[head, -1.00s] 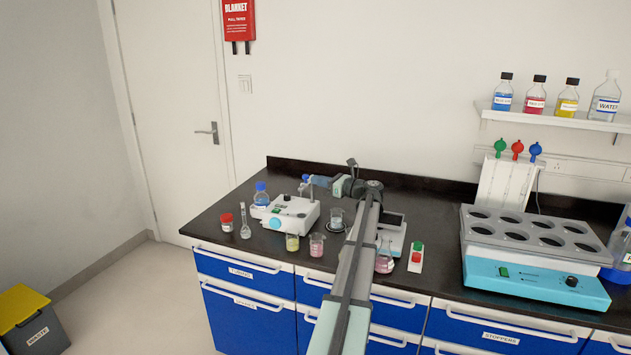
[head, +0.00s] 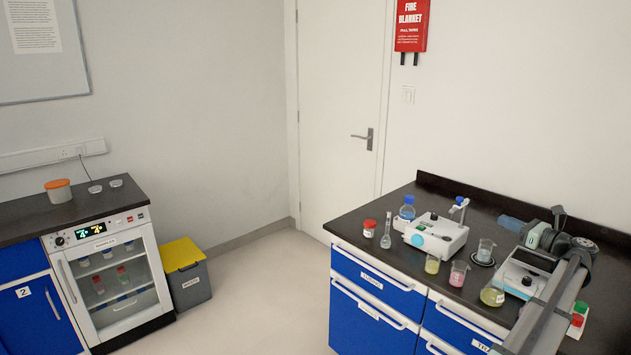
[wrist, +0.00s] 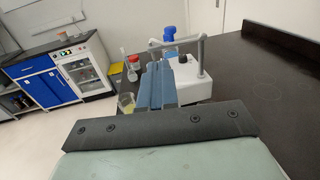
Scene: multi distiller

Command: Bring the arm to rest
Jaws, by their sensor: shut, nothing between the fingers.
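My gripper (head: 511,223) is over the dark bench in the head view, near the back, with its blue fingers pointing left. In the wrist view its two blue fingers (wrist: 161,70) lie together, shut and empty. They point toward the white device with a thin arm (head: 436,233), which also shows in the wrist view (wrist: 190,82). I cannot tell the exact gap to it. My forearm crosses the bench at the right of the head view and hides part of the balance-like device (head: 524,270).
A yellow beaker (head: 432,264), a pink beaker (head: 458,274), a beaker on a black disc (head: 486,249) and a pale yellow flask (head: 492,297) stand left of my arm. A red-capped jar (head: 369,229) and blue-capped bottle (head: 407,208) stand farther left. The back bench strip is clear.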

